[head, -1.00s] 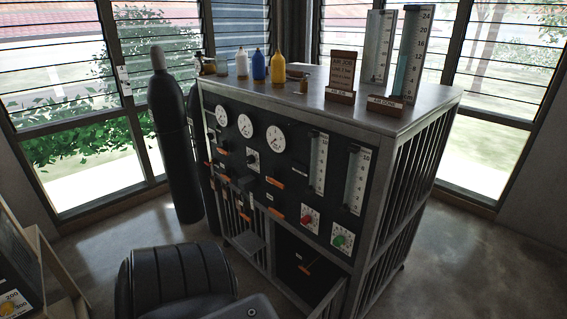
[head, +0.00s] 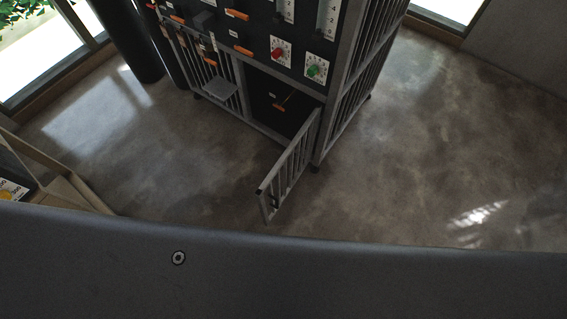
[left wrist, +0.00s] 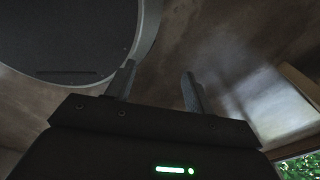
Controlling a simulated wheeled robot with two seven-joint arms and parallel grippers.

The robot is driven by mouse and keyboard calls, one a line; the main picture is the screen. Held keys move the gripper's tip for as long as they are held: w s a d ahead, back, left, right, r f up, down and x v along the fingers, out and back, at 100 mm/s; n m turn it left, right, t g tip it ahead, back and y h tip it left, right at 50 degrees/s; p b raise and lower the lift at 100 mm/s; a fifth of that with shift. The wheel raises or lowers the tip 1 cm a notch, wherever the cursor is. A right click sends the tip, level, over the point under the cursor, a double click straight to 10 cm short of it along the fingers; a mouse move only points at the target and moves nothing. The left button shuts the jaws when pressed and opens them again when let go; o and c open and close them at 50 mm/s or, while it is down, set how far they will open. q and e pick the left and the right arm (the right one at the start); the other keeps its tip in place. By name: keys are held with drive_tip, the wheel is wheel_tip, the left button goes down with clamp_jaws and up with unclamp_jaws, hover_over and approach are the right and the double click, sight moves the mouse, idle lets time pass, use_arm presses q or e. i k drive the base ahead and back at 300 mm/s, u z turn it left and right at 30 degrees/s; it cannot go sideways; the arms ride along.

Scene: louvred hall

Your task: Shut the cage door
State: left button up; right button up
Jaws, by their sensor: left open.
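The cage door (head: 290,168) is a small barred metal gate. In the head view it stands swung open, jutting toward me from the lower right corner of the metal cabinet (head: 347,85). The dark opening (head: 275,105) beside it shows an orange-handled lever inside. My left gripper (left wrist: 157,83) shows in the left wrist view with its two fingers apart and nothing between them. It is not in the head view, so its distance from the door cannot be told. My right gripper is in neither view.
A wooden frame (head: 60,185) stands at the left edge. Dark cylinders (head: 130,45) stand at the cabinet's left. The concrete floor (head: 420,150) is clear to the right of the door and in front of the cabinet.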

sight(312, 122)
drive_tip(key=u, duration=1.6)
drive_tip(key=k, duration=0.9)
drive_tip(key=z, duration=1.3)
